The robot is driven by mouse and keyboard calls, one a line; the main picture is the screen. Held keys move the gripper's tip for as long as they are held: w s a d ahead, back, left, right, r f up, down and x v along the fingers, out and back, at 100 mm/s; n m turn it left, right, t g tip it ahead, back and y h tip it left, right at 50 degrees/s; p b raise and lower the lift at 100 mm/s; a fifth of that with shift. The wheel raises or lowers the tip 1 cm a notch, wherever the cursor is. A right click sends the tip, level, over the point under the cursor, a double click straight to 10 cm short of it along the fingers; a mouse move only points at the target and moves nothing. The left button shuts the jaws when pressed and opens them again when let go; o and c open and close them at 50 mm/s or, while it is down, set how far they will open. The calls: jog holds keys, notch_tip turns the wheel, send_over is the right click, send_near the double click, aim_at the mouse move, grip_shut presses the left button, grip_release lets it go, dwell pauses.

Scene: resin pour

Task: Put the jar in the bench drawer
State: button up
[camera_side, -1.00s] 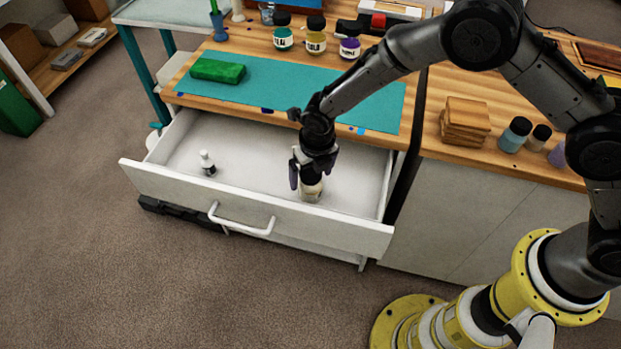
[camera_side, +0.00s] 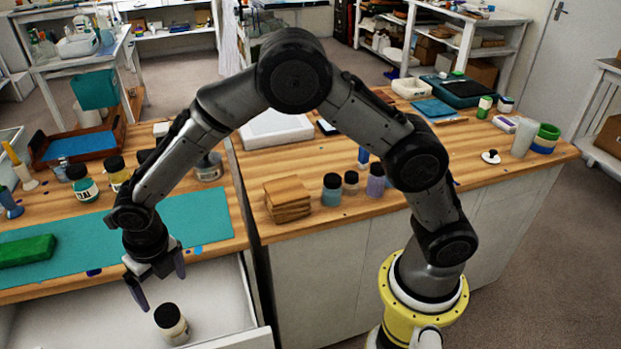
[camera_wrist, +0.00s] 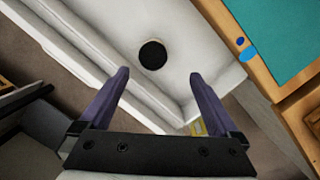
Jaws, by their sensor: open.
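A jar (camera_side: 172,325) with a black lid and pale body stands upright inside the open white bench drawer (camera_side: 222,290). In the wrist view only its round black lid (camera_wrist: 153,54) shows clearly, beyond the fingertips. My gripper (camera_side: 157,289) is open and empty, above the drawer and apart from the jar. In the wrist view its two purple fingers (camera_wrist: 159,74) are spread wide with nothing between them. The drawer wall (camera_wrist: 215,85) also shows there. The drawer's left part and front are cut off in the side view.
A teal mat (camera_side: 200,215) with a green block (camera_side: 27,251) lies on the bench above the drawer. Several jars (camera_side: 83,184) stand behind it. Wooden blocks (camera_side: 287,199) and small bottles (camera_side: 332,189) stand on the right bench.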

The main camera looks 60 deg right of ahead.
jog(key=s+d+r+m+t, duration=0.1)
jog(key=s+d+r+m, duration=0.4)
jog(key=d+r+m, duration=0.35)
jog(key=s+d+r+m+t, duration=0.1)
jog(key=s+d+r+m, duration=0.5)
jog(key=d+r+m, duration=0.3)
jog(key=s+d+r+m+t, duration=0.1)
jog(key=s+d+m, duration=0.2)
jog(key=s+m, duration=0.5)
jog(key=s+d+r+m, duration=0.1)
jog(key=s+d+m, duration=0.2)
jog(key=s+m, duration=0.5)
jog(key=shift+s+m+t, duration=0.15)
jog(key=shift+m+t, duration=0.25)
jog(key=shift+m, duration=0.25)
jog(key=shift+o, duration=0.2)
jog(key=shift+d, duration=0.1)
